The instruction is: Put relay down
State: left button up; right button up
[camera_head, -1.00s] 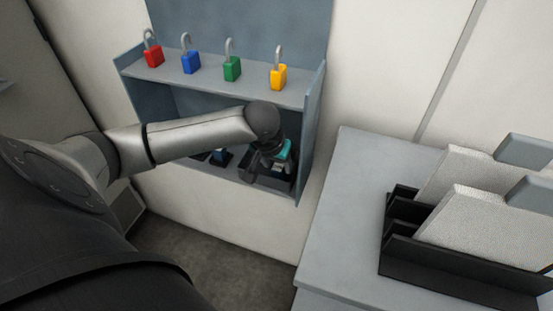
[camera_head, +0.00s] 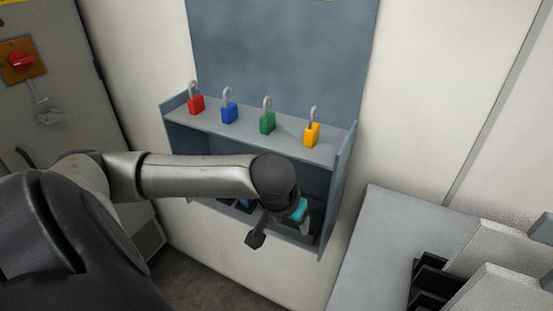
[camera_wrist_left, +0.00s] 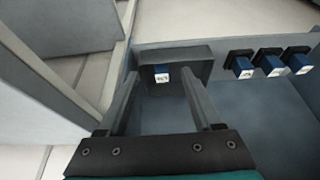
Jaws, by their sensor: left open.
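My left gripper (camera_wrist_left: 161,82) is open in the left wrist view, its fingers apart. A blue relay (camera_wrist_left: 161,69) with a white label shows between and just beyond the fingertips, at the front of a dark block (camera_wrist_left: 188,58). I see no finger touching it. Several relays are in view; three more blue ones (camera_wrist_left: 241,66) (camera_wrist_left: 271,65) (camera_wrist_left: 299,62) stand in a row to the right on small black bases. In the head view my left gripper (camera_head: 275,222) is at the cabinet's lower shelf, with its teal part showing; it hides most of what is there. My right gripper is not in view.
Red (camera_head: 196,104), blue (camera_head: 229,113), green (camera_head: 267,122) and yellow (camera_head: 312,134) padlocks stand on the cabinet's upper shelf (camera_head: 247,128). The cabinet's side wall (camera_head: 339,195) is close right of my gripper. A grey counter (camera_head: 390,235) with black holders (camera_head: 435,280) stands at right.

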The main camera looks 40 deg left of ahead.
pick_arm(q)
jog(key=s+d, duration=0.2)
jog(key=s, duration=0.4)
jog(key=shift+s, duration=0.1)
jog(key=s+a+x, duration=0.2)
jog(key=a+x, duration=0.1)
jog(key=x, duration=1.7)
jog(key=s+f+m, duration=0.2)
jog(key=s+f, duration=0.7)
jog(key=f, duration=0.4)
jog(key=s+d+f+m+g, duration=0.1)
jog(key=s+d+f, duration=0.2)
jog(key=s, duration=0.4)
jog(key=s+d+f+m+g+h, duration=0.1)
jog(key=s+d+f, duration=0.3)
jog(key=s+d, duration=0.2)
jog(key=s+d+f+m+g, duration=0.1)
jog(key=s+d+f, duration=0.3)
jog(key=s, duration=0.4)
jog(key=shift+d+m, duration=0.35)
jog(key=shift+m, duration=0.15)
